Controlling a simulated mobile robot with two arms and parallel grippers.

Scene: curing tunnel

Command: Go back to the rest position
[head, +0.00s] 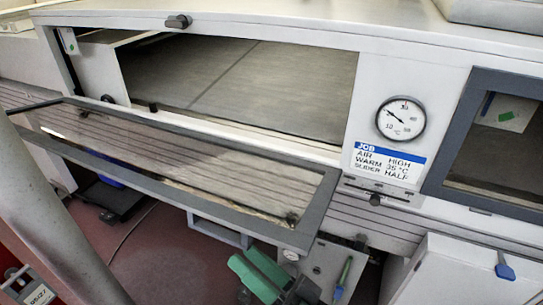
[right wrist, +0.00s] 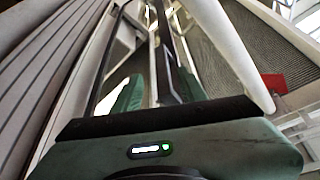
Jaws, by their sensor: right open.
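My right gripper (head: 268,276) shows in green at the lower middle of the head view, below the lowered glass flap (head: 318,222) of the tunnel. Its jaws are open, and I see nothing held between them. Its green fingers (right wrist: 155,92) also show in the right wrist view, apart from each other. My left gripper is in neither view.
The tunnel opening (head: 240,85) shows an empty-looking grey belt. A dial (head: 401,120) and a settings label (head: 387,164) are on the front panel. A white cabinet (head: 460,272) stands at the lower right. Reddish floor (head: 150,240) shows below the flap.

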